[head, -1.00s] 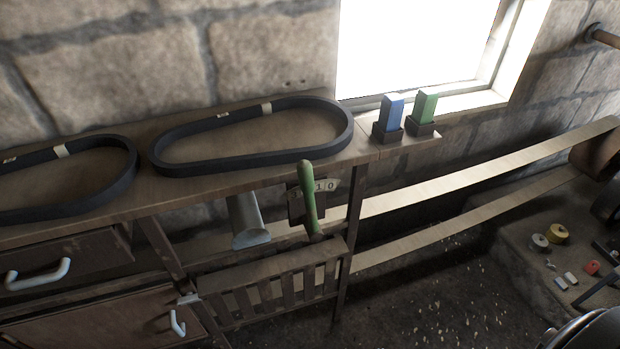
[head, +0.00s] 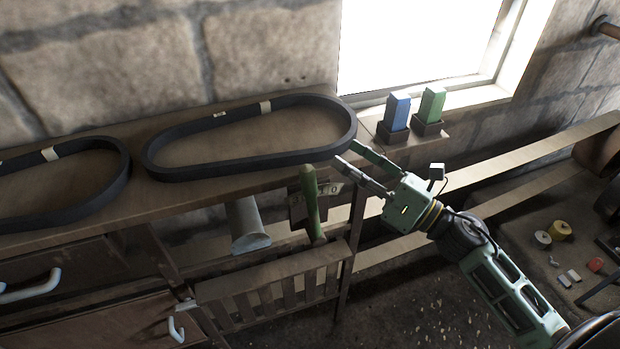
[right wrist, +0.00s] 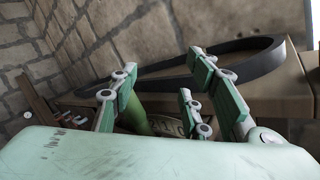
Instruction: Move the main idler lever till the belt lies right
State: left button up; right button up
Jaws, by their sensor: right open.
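The main idler lever (head: 311,200) has a green handle and stands nearly upright by a dark plate with numbers (head: 331,188), below the bench edge. The pale flat belt (head: 540,150) runs in two strands to a drum at the right; its left end is partly hidden behind the bench frame. My right gripper (head: 347,156) is open and empty, just right of the lever's top, near the bench edge and apart from the handle in the head view. In the right wrist view the green handle (right wrist: 134,113) shows beyond the open fingers (right wrist: 158,78). My left gripper is out of view.
Two black belts (head: 250,163) lie on the bench. Blue (head: 397,111) and green (head: 432,104) blocks stand in holders by the window. A slatted guard (head: 275,290) and grey cylinder (head: 246,228) sit near the lever. Small items (head: 560,230) lie at right.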

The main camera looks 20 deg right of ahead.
aim_at(309, 181)
jog(key=a+n+g+y+p, duration=0.1)
jog(key=a+n+g, duration=0.1)
jog(key=n, duration=0.1)
jog(key=a+f+n+g+y+p, duration=0.1)
jog(key=a+n+g, duration=0.1)
jog(key=a+n, duration=0.1)
jog(key=a+n+g+y+p, duration=0.1)
jog(key=a+n+g, duration=0.2)
jog(key=n, duration=0.1)
jog(key=shift+f+n+p, duration=0.35)
jog(key=shift+n+p, duration=0.05)
jog(key=shift+w+a+f, duration=0.15)
jog(key=shift+a, duration=0.1)
jog(key=shift+c, duration=0.4)
grip_shut()
